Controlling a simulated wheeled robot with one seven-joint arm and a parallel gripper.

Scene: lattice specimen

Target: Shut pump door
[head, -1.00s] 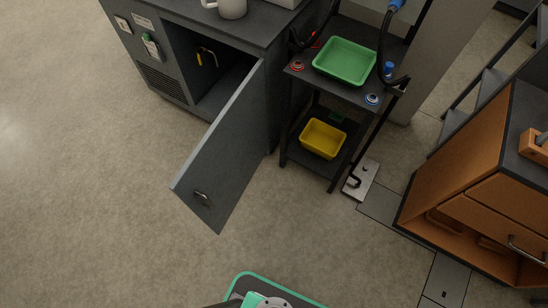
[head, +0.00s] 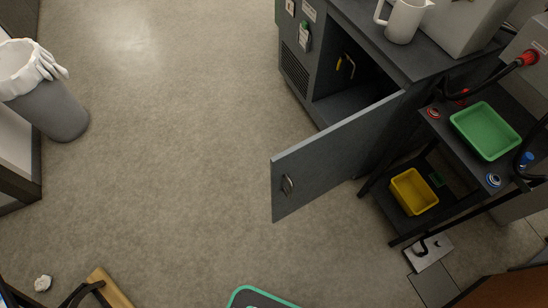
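The pump door (head: 335,155) is a dark grey panel on the front of a grey cabinet (head: 292,68). It stands wide open, swung out from its right side toward me. A small metal handle (head: 287,184) sits near its free edge. The cabinet's opening (head: 350,85) is exposed and dark inside, with a small yellow item (head: 340,62) within. My gripper is not in view; only a green-edged part of my own body shows at the bottom.
A black rack (head: 462,150) with a green tray (head: 485,130) and a yellow bin (head: 414,191) stands right of the door. A lined waste bin (head: 62,115) is at the left. Crumpled white litter (head: 42,283) lies at lower left. The floor (head: 170,170) between is clear.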

